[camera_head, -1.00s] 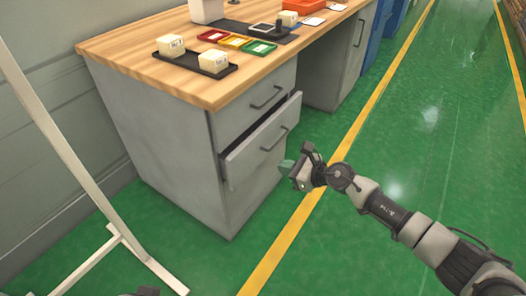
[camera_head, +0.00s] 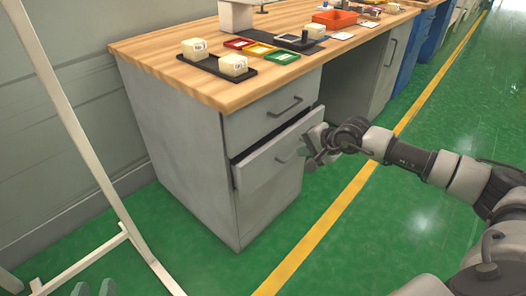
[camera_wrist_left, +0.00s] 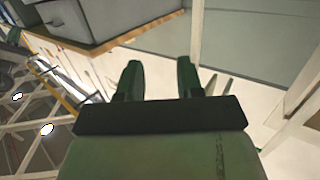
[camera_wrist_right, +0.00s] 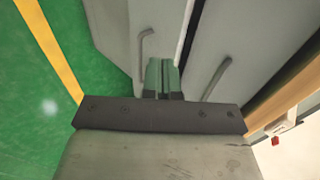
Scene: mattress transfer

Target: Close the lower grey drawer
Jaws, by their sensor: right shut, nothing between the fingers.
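The lower grey drawer (camera_head: 262,165) sticks out of the grey cabinet (camera_head: 185,150) under the wooden worktop, with a dark gap along its top. Its bar handle (camera_head: 290,154) faces outward. My right gripper (camera_head: 311,162) is shut and empty at the right part of the drawer front. In the right wrist view its fingertips (camera_wrist_right: 161,62) lie over the drawer front beside the handle (camera_wrist_right: 144,46); I cannot tell whether they touch. My left gripper (camera_head: 94,289) is open and empty low at the left, away from the cabinet. Its parted fingers show in the left wrist view (camera_wrist_left: 158,80).
The upper drawer (camera_head: 270,108) looks shut. The worktop (camera_head: 200,85) carries a black tray with white boxes, small coloured trays and an orange bin (camera_head: 335,18). A white frame (camera_head: 85,150) stands at left. Green floor is clear in front.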

